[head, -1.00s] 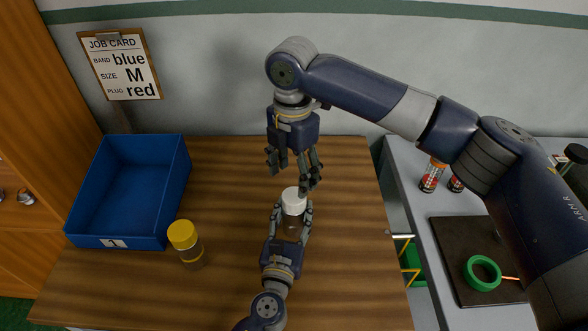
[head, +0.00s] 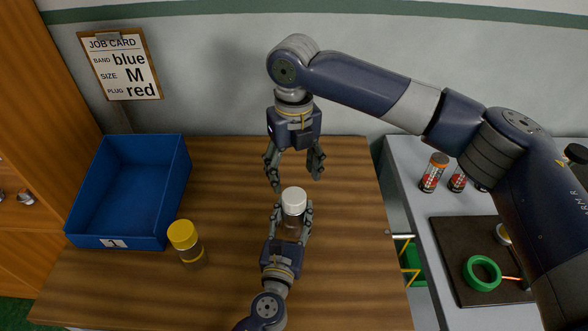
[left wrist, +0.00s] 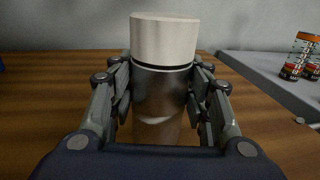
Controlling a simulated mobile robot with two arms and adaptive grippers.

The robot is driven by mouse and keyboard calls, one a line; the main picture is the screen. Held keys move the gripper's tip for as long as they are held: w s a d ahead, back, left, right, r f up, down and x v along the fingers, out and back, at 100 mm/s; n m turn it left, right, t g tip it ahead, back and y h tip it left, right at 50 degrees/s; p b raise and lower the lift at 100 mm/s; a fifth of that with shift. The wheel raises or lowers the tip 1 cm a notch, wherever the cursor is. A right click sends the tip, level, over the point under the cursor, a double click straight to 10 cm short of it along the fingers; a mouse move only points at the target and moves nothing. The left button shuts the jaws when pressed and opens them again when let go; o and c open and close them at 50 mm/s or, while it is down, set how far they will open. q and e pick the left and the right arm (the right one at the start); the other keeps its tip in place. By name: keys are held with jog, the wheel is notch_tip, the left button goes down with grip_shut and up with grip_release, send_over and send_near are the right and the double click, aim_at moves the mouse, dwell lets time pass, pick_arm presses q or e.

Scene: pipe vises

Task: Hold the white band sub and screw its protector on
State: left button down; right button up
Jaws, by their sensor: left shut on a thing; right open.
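The white band sub (head: 291,226) stands upright on the wooden table in the head view, a dark metal cylinder partly hidden by fingers. Its white protector (head: 294,200) sits on its top end; a thin dark line shows beneath it in the left wrist view (left wrist: 164,40). I cannot tell how far it is screwed on. My left gripper (head: 291,216) is shut on the sub's metal body (left wrist: 161,95), one finger on each side. My right gripper (head: 296,182) is open and empty, pointing down just above and behind the protector, apart from it.
A blue bin (head: 117,243) is at the table's left. A job card (head: 120,65) hangs on the wall. The grey bench at right holds orange-labelled cans (head: 433,173), a dark mat (head: 455,262) and a green ring (head: 482,274).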

aim_at(294, 195)
jog(key=shift+f, duration=4)
